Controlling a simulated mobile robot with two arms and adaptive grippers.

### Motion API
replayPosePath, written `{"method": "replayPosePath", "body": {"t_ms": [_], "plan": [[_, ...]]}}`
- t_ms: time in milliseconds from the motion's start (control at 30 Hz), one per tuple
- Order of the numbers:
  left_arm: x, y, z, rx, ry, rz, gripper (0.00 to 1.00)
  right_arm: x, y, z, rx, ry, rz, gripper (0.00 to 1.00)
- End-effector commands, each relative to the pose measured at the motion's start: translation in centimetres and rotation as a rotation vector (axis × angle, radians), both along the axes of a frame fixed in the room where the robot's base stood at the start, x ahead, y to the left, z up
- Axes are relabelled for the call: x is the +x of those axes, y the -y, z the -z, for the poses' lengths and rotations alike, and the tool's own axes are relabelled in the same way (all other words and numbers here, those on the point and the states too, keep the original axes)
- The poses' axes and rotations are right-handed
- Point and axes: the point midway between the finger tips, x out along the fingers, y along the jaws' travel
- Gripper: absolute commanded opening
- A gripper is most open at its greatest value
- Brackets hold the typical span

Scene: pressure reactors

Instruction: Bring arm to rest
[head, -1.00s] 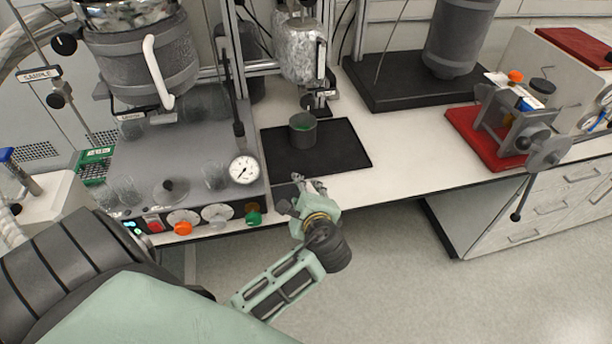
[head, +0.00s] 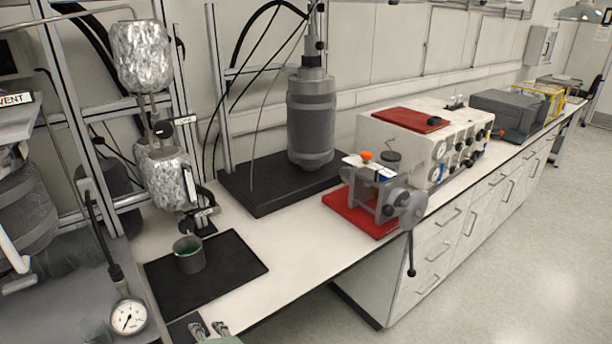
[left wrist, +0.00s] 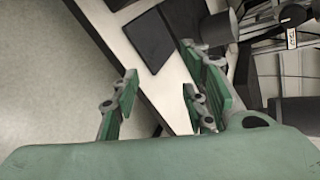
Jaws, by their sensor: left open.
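My left gripper (head: 209,330) shows only its fingertips at the bottom edge of the head view, by the bench's front edge. In the left wrist view the gripper (left wrist: 160,105) has its green-padded fingers spread apart with nothing between them. The rest of my left arm is outside the head view. My right gripper is not in view.
A pressure gauge (head: 128,316) sits left of the fingertips. A foil-wrapped vessel (head: 165,178) hangs behind the cup. A dark cylinder reactor (head: 311,120) on a black base and a clamp device on a red plate (head: 358,216) stand to the right. Open floor (head: 500,270) lies in front.

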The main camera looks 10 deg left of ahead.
Motion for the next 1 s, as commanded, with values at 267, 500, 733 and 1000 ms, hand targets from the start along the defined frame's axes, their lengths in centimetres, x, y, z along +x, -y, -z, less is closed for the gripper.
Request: {"method": "replayPosePath", "body": {"t_ms": [267,500,733,1000], "plan": [[-7.5,3.1,2.9,-0.465,0.050,-0.230,0.41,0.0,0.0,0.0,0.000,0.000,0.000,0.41],[-13.9,7.3,3.1,-0.843,0.050,-0.463,0.41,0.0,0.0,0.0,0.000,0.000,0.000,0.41],[-18.3,10.7,1.8,-1.075,0.015,-0.634,0.41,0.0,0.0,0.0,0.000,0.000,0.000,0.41],[-19.0,12.1,4.8,-1.143,-0.017,-0.705,0.41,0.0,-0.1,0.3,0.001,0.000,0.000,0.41]]}}
